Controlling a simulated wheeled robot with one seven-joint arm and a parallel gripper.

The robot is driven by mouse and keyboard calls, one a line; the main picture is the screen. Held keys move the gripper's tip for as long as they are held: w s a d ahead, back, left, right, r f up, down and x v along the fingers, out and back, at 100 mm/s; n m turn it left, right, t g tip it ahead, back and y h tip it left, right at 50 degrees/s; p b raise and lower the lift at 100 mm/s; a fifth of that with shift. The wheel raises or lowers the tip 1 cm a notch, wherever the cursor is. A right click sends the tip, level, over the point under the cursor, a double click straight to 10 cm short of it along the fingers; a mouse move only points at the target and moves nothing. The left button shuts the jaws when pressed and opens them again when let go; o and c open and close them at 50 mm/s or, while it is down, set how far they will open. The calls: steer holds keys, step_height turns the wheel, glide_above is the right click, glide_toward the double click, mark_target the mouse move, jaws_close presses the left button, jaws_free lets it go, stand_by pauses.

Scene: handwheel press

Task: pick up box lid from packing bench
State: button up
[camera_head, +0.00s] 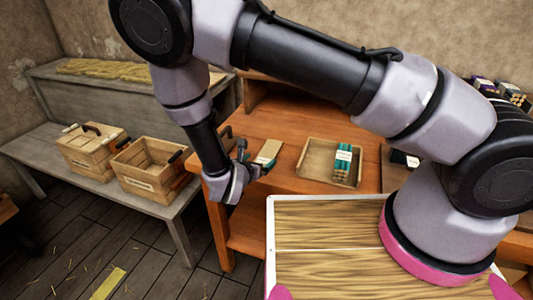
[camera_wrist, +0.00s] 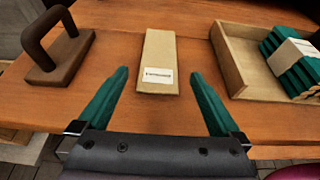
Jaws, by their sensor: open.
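The box lid (camera_wrist: 158,52) is a flat, pale tan rectangle with a small white label. It lies on the orange-brown wooden packing bench (camera_wrist: 200,120), and in the head view it also shows (camera_head: 269,151) just beyond my gripper. My gripper (camera_wrist: 160,76) has two teal fingers spread wide apart with nothing between them. In the wrist view the lid lies ahead of the fingers, centred between them, with its near end around the level of the fingertips. I cannot tell how high the fingers are above the bench.
Left of the lid stands a dark brown block with an arched handle (camera_wrist: 62,48). To the right is a shallow wooden tray (camera_wrist: 232,60) holding teal bundles with white bands (camera_wrist: 295,62). Two wooden crates (camera_head: 150,166) stand on a grey bench at left.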

mark_target(268, 152)
steer(key=x, duration=0.8)
steer(key=shift+w, duration=0.3)
steer(key=c, duration=1.2)
steer(key=shift+c, duration=0.2)
